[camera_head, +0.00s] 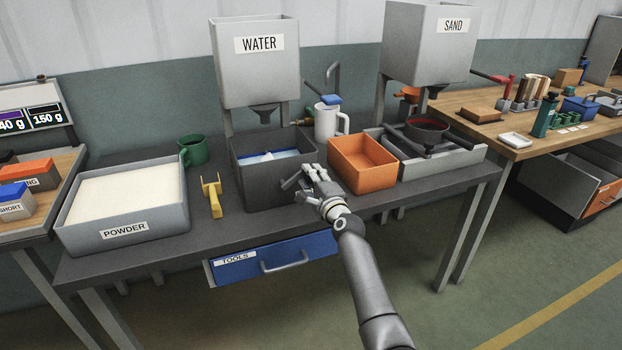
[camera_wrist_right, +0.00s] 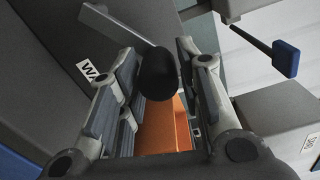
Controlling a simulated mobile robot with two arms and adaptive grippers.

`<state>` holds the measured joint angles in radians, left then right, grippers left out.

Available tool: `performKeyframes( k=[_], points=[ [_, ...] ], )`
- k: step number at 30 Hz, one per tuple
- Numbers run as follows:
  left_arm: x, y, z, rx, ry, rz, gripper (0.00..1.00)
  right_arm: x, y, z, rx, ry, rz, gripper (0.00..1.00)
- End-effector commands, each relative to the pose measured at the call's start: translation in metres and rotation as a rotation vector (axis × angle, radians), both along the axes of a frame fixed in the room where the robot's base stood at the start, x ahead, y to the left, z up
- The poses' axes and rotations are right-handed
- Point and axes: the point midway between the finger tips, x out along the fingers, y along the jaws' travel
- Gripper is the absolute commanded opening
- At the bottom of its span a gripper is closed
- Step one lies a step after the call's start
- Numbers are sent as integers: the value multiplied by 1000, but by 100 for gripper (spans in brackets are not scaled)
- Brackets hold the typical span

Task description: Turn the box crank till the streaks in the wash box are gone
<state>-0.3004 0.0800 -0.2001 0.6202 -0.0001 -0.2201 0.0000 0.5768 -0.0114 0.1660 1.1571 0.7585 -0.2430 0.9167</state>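The dark grey wash box (camera_head: 246,185) stands on the bench under the water hopper. Inside it I see blue with pale white streaks (camera_head: 268,156). In the wrist view its wall with a partly hidden label (camera_wrist_right: 88,71) is at the left. The box crank shows there as a grey arm (camera_wrist_right: 125,22) ending in a black knob (camera_wrist_right: 157,73). My right gripper (camera_head: 296,180) is at the box's right side. In the wrist view its fingers (camera_wrist_right: 158,85) are apart on either side of the knob, with no clear grip. My left gripper is out of view.
An orange bin (camera_head: 362,183) stands close to the right of the wash box and gripper. A white jug (camera_head: 326,122) is behind. A yellow tool (camera_head: 213,197), a green mug (camera_head: 194,150) and the powder tray (camera_head: 124,229) are to the left. The blue drawer (camera_head: 270,262) is below.

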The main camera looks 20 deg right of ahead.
Motion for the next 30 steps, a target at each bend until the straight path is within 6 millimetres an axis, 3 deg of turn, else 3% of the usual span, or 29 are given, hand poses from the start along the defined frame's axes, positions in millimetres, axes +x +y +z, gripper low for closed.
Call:
performKeyframes(
  k=[3,16,30],
  points=[
    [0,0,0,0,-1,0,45,0,0,0,0,0,1,50],
    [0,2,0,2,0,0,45,-6,2,-1,2,0,4,50],
    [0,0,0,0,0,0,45,-69,-2,-1,1,2,1,50]
  ],
)
